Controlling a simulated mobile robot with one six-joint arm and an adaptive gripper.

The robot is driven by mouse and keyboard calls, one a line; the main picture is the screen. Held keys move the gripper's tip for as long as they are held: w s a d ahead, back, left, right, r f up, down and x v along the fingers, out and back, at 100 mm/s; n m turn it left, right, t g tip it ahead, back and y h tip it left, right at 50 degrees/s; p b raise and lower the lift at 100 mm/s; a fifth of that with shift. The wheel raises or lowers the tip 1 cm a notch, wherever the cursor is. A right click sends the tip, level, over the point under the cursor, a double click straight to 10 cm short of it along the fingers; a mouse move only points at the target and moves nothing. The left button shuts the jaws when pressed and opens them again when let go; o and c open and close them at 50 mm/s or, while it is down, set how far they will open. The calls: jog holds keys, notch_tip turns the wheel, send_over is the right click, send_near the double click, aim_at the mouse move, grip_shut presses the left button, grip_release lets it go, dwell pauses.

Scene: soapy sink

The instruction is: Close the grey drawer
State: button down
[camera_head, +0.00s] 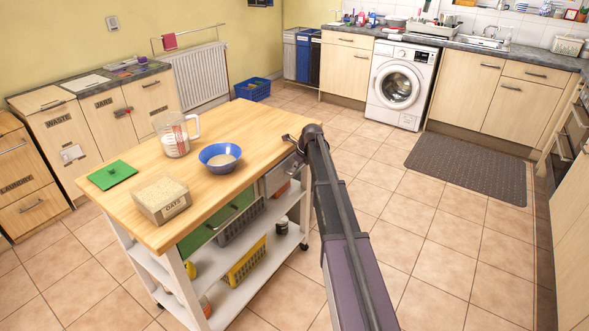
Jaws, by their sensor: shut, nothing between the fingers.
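A grey drawer (277,179) shows under the right end of the wooden trolley top, beside a green drawer (222,224). My arm hides part of its right side, and I cannot tell how far out it stands. My gripper (292,140) is shut and empty at the trolley's right edge, above and slightly right of the grey drawer. I cannot tell whether it touches anything.
The wooden top (215,190) carries a measuring jug (176,136), a blue bowl (220,158), an oats box (161,199) and a green lid-like piece (111,174). Tiled floor right of the trolley is clear up to a dark mat (466,167).

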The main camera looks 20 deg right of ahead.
jog(key=p+v, duration=0.8)
jog(key=v, duration=0.1)
jog(key=shift+r+p, duration=0.35)
jog(key=shift+a, duration=0.1)
dwell(0.4)
jog(key=s+a+f+t+y+b, duration=0.1)
jog(key=s+a+b, duration=0.1)
jog(key=s, duration=0.5)
jog(key=s+a+f+t+y+b, duration=0.1)
jog(key=s+a+t+b, duration=0.1)
jog(key=s, duration=0.4)
jog(key=shift+s+a+t+y+b, duration=0.3)
jog(key=shift+s+a+y+b, duration=0.15)
jog(key=shift+b, duration=0.65)
jog(key=shift+w+a+f, duration=0.1)
jog(key=shift+w+f, duration=0.05)
